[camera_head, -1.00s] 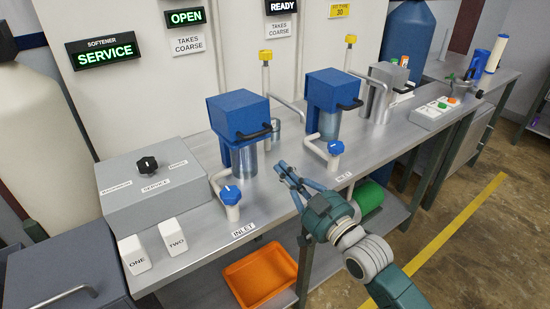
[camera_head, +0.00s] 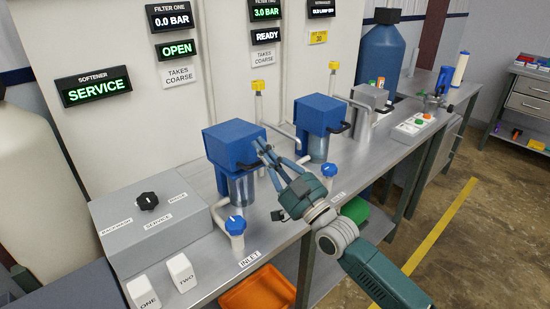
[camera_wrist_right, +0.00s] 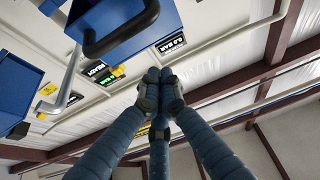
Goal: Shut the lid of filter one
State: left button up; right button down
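Filter one (camera_head: 232,146) is the nearer blue box-shaped head above a clear bowl (camera_head: 241,187). Its display (camera_head: 171,16) reads 0.0 BAR and the sign (camera_head: 175,49) below reads OPEN. I cannot tell from its shape how far the lid is raised. My right gripper (camera_head: 263,147) is at the front right of this head, by its black handle, which the fingers partly hide. In the right wrist view, the black handle (camera_wrist_right: 122,38) is up and left of the fingertips (camera_wrist_right: 160,82). The fingertips are together with nothing visible between them. My left gripper is out of view.
A second blue filter (camera_head: 320,113) stands to the right. Blue-knobbed valves (camera_head: 235,225) (camera_head: 329,170) stand along the bench front. A grey softener box (camera_head: 150,225) and white blocks ONE (camera_head: 143,292) and TWO (camera_head: 181,272) are at left. An orange bin (camera_head: 258,290) is below.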

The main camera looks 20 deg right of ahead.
aim_at(259, 164)
jog(key=shift+t, duration=0.4)
jog(key=f+b, duration=0.1)
jog(key=f, duration=0.1)
jog(key=f+b, duration=0.3)
jog(key=f, duration=0.2)
jog(key=shift+s+d+f+b, duration=0.1)
jog(key=shift+s+d+b, duration=0.1)
jog(key=shift+s+b, duration=0.15)
jog(key=shift+f, duration=0.2)
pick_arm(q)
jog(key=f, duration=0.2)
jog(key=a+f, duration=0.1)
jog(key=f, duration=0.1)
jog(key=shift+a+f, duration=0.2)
pick_arm(e)
jog(key=shift+r, duration=0.15)
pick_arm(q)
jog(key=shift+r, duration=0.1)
